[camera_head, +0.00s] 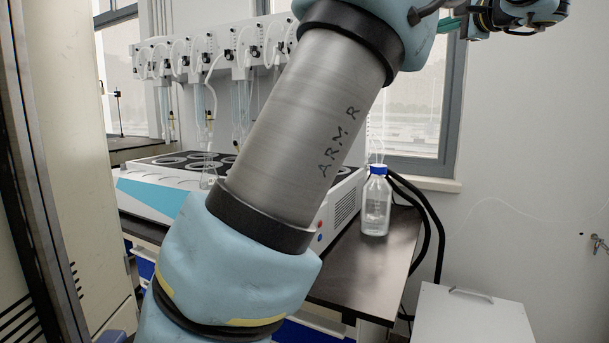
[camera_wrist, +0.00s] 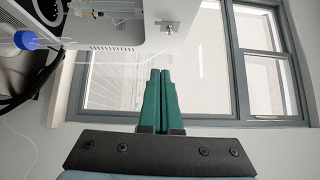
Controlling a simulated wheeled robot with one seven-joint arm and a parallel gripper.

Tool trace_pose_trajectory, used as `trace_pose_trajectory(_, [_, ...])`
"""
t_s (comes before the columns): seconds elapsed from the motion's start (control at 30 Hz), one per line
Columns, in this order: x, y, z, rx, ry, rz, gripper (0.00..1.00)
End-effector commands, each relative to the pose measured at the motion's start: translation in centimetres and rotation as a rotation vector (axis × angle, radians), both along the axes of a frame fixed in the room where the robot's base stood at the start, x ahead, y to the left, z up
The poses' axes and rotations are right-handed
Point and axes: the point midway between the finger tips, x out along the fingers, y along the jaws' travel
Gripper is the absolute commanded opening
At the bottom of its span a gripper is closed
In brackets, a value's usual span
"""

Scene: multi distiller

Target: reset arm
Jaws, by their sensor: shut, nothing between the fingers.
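My gripper (camera_wrist: 162,74) shows in the wrist view as two green fingers held together, shut and empty, in front of the window. In the head view my arm crosses the middle of the picture and rises to the upper right. A green part of my gripper (camera_head: 449,24) just shows at the top right, high above the bench; the fingertips are not clear there. My arm hides part of the distiller behind it.
The multi distiller (camera_head: 150,196) stands on a dark bench (camera_head: 372,275), with a glass flask (camera_head: 208,172) on it. A clear bottle with a blue cap (camera_head: 376,205) stands at the bench's right end. A white cabinet (camera_head: 470,318) is at lower right.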

Motion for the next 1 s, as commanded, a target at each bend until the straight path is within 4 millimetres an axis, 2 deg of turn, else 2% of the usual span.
trace_pose_trajectory(0.07, [0.1,0.1,-0.1,0.0,0.002,0.001,0.0])
trace_pose_trajectory(0.33, [2.1,2.3,-3.3,-0.012,0.097,0.011,0.0])
trace_pose_trajectory(0.57, [4.2,5.5,-7.9,-0.042,0.224,0.029,0.0])
trace_pose_trajectory(0.77, [5.7,10.3,-14.1,-0.107,0.393,0.064,0.0])
trace_pose_trajectory(0.87, [5.7,14.1,-18.7,-0.175,0.515,0.098,0.0])
trace_pose_trajectory(1.0, [3.8,20.6,-26.4,-0.338,0.711,0.18,0.0])
